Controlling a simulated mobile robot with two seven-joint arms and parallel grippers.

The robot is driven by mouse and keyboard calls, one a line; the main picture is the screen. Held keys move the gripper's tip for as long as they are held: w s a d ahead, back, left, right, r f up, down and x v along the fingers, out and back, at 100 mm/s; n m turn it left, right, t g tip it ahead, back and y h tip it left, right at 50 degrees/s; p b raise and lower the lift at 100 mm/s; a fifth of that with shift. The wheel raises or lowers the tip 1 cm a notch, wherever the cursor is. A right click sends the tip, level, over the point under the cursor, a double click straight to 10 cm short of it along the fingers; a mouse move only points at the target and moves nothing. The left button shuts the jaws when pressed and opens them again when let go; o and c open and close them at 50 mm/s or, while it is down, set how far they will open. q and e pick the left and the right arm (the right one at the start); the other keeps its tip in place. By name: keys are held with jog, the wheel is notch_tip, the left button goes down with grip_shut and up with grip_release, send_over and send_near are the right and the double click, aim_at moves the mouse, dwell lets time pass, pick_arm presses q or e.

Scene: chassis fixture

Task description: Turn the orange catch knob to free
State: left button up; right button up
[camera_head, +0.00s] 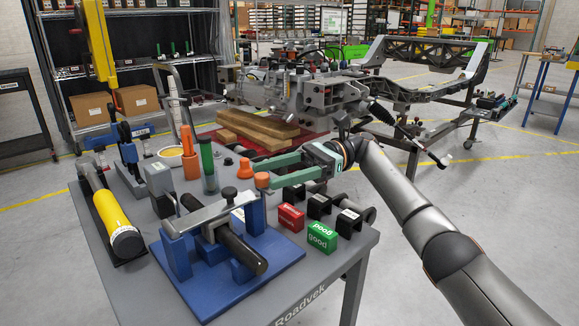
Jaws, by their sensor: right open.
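The orange catch knob (262,180) stands on top of the right-hand upright of a blue fixture (270,262). A metal clamp bar (205,214) with a black knob (229,194) lies across this fixture, above a dark shaft (243,250). My right gripper (263,177) reaches in from the right with its green fingers spread. Its tips are at the orange knob, one on each side of it. I cannot tell whether they touch it. My left gripper is not in view.
Red (291,217) and green (322,238) blocks and black brackets (352,221) sit to the right. A yellow cylinder (118,222) lies at the left. The grey tabletop (345,262) is bare near its right front edge.

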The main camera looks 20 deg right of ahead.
jog(key=d, duration=0.4)
jog(key=shift+w+d, duration=0.35)
dwell(0.4)
